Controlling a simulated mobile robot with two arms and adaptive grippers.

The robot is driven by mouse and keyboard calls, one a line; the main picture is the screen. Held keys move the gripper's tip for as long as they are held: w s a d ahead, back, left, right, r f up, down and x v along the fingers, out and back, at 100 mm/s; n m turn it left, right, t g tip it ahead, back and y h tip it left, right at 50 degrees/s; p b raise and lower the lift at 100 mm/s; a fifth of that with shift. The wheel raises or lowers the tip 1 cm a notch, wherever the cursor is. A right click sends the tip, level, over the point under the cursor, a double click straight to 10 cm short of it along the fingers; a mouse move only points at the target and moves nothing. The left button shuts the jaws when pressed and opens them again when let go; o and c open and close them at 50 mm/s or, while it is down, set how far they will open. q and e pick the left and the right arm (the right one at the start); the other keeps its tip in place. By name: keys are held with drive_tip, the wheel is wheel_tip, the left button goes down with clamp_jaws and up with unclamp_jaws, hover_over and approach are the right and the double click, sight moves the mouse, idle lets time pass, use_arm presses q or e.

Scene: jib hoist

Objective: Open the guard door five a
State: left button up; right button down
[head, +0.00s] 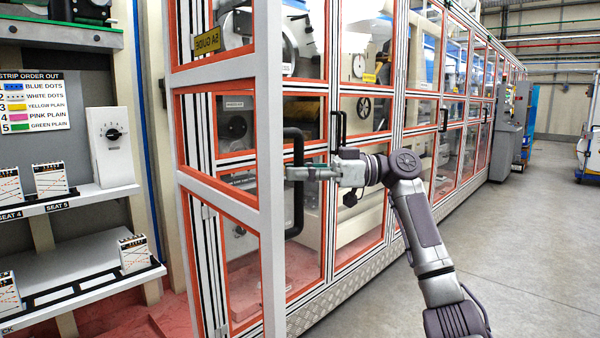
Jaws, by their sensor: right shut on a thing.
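The guard door (267,190) is a tall white frame with orange-edged clear panes, at left of centre in the head view. It stands at an angle out from the line of machine guards. A black bow handle (294,215) is on its near upright edge. My right gripper (300,173) reaches in from the right and is shut on this handle at about mid-height. The fingertips partly cover the handle. A yellow "5A GUIDE" label (208,42) shows at the door's upper pane. My left gripper is out of view.
More orange-edged guard doors (410,125) run back to the right, one with a black handle (338,130) close behind my gripper. At left are a strip order sign (35,100), a switch box (110,145) and shelves with small boxes (50,180). The grey floor (530,250) at right is clear.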

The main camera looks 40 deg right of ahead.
drive_tip(key=shift+f, duration=0.2)
drive_tip(key=c, duration=1.3)
unclamp_jaws()
drive_tip(key=v, duration=1.2)
drive_tip(key=shift+w, duration=0.1)
